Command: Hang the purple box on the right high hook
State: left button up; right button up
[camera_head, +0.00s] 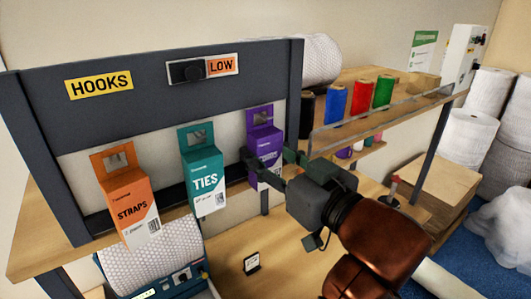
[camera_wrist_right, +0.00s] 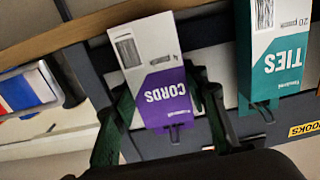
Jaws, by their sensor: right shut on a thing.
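The purple box (camera_head: 264,121), labelled CORDS in the right wrist view (camera_wrist_right: 162,90), is upright at the right end of the hook rack, with its hang tab up. My right gripper (camera_head: 271,166) is shut on it, one finger on each side. The fingers hide part of its front in the head view. The box is close to the dark rail (camera_wrist_right: 200,130); I cannot tell whether its tab is on a hook. The hooks themselves are mostly hidden. My left gripper is not in view.
An orange STRAPS box (camera_head: 132,205) and a teal TIES box (camera_head: 204,180) hang to the left. The rack's upper panel (camera_head: 140,85) has a HOOKS label and a LOW sign (camera_head: 221,67). Colored spools (camera_head: 360,95) stand on a shelf at right. A bubble-wrap roll (camera_head: 155,255) is below.

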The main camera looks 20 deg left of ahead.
jog(key=o, duration=1.3)
